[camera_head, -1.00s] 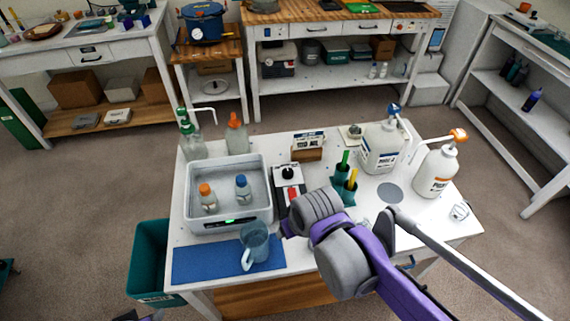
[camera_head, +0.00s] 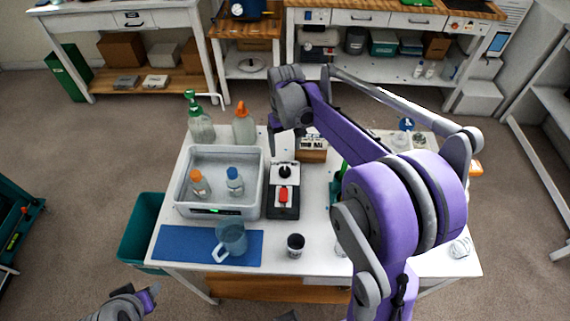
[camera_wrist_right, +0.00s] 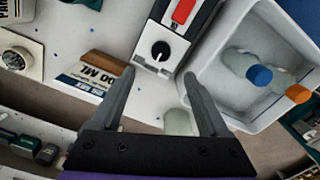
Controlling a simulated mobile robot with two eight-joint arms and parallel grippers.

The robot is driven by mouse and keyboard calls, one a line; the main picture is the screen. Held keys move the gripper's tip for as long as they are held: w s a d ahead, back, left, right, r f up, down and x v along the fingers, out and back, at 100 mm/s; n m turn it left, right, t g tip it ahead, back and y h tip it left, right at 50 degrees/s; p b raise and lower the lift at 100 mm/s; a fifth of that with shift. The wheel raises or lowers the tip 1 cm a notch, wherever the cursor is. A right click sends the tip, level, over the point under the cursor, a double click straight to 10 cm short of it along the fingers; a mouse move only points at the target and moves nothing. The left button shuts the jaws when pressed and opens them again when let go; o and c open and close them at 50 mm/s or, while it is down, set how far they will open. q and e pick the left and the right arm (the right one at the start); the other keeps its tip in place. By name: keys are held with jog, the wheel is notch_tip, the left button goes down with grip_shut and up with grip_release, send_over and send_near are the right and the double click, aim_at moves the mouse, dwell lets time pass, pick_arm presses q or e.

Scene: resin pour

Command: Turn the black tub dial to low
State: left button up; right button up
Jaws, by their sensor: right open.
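The black dial (camera_head: 284,171) sits on a small white and black control box (camera_head: 283,211) that also has a red switch (camera_head: 283,194). The box stands right of the grey-white tub (camera_head: 220,211). In the right wrist view the dial (camera_wrist_right: 160,50) is round with a pale pointer mark; I cannot read its setting. My right gripper (camera_head: 272,143) is over the table near the dial's far side. In the wrist view its fingers (camera_wrist_right: 158,74) are open and empty, with the dial just beyond the gap. My left gripper (camera_head: 148,298) is at the bottom left, its jaws unclear.
A jug (camera_head: 231,238) is on the blue mat (camera_head: 180,243). A dark-filled cup (camera_head: 296,245) stands in front. A label block (camera_head: 312,155) is behind the box. My right arm hides the table's right side.

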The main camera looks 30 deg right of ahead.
aim_at(285, 170)
notch_tip(285, 170, down, 11)
jog(key=shift+a+r, duration=0.1)
jog(key=shift+r, duration=0.1)
dwell(0.3)
grip_shut()
